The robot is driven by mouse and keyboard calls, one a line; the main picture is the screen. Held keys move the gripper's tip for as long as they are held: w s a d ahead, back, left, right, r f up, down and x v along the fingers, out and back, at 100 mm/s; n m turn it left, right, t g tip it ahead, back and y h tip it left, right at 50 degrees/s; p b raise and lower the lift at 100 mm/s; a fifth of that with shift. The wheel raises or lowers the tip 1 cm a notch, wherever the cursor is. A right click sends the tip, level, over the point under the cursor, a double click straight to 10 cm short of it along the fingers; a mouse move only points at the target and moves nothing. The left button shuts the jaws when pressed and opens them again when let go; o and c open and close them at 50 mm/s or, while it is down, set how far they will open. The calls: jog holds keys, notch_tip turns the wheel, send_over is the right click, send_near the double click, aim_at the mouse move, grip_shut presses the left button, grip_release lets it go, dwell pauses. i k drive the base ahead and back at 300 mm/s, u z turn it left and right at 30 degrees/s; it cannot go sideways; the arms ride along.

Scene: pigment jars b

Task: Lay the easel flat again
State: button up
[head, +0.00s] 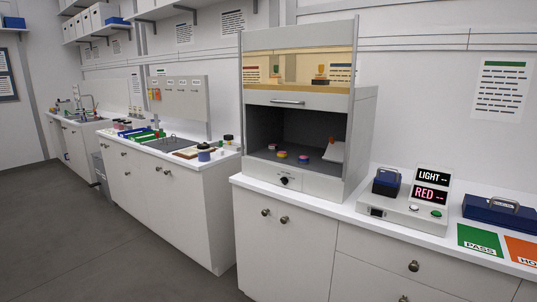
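A pale slanted panel (334,151), which looks like the easel, stands tilted at the right inside the grey hood (366,120). It is small in the head view, and its hinge and base are hard to make out. The hood's front opening is clear below its raised sash (320,98). My gripper is not in view.
Several small jars, one of them blue and pink (304,158), stand on the hood floor left of the panel. A knob (284,180) is on the hood's front. A reader showing LIGHT and RED (430,192), a blue case (495,212) and a green PASS card (480,241) are on the right counter. The grey floor (110,245) is open at left.

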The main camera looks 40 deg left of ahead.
aim_at(335, 152)
jog(key=u, duration=1.05)
jog(key=i, duration=1)
jog(key=k, duration=1.05)
jog(key=u, duration=1)
jog(key=i, duration=1.35)
jog(key=z, duration=0.9)
jog(key=i, duration=0.5)
jog(key=z, duration=0.5)
